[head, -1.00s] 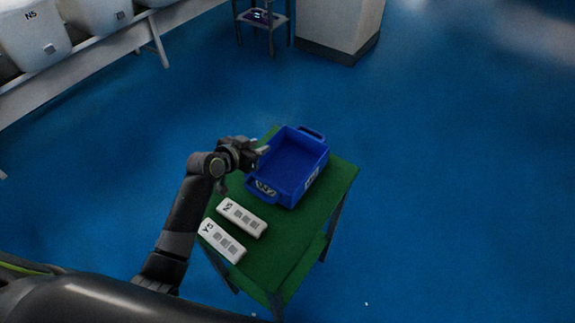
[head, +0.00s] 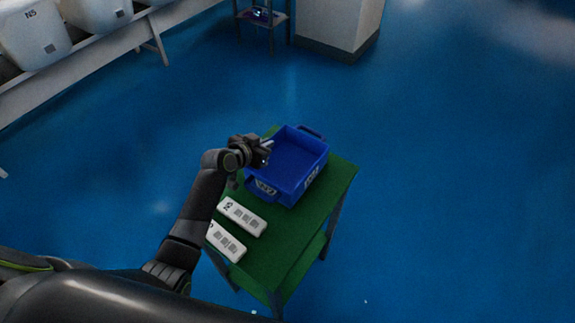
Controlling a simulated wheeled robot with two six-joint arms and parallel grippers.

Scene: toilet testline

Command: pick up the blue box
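The blue box (head: 294,168) is an open tray with raised end handles and white labels. It stands upright on the green table (head: 292,245). My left gripper (head: 268,150) is at the left wall of the box, close to its rim. Its fingers are small and dark here, so I cannot tell whether they touch the wall or how far apart they are. My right gripper is not in the head view.
Two white labelled remotes, an upper one (head: 242,216) and a lower one (head: 226,241), lie on the table left of the box. White toilet units (head: 35,35) stand on a bench at upper left. A pale cabinet (head: 338,25) is at the back. Blue floor right of the table is clear.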

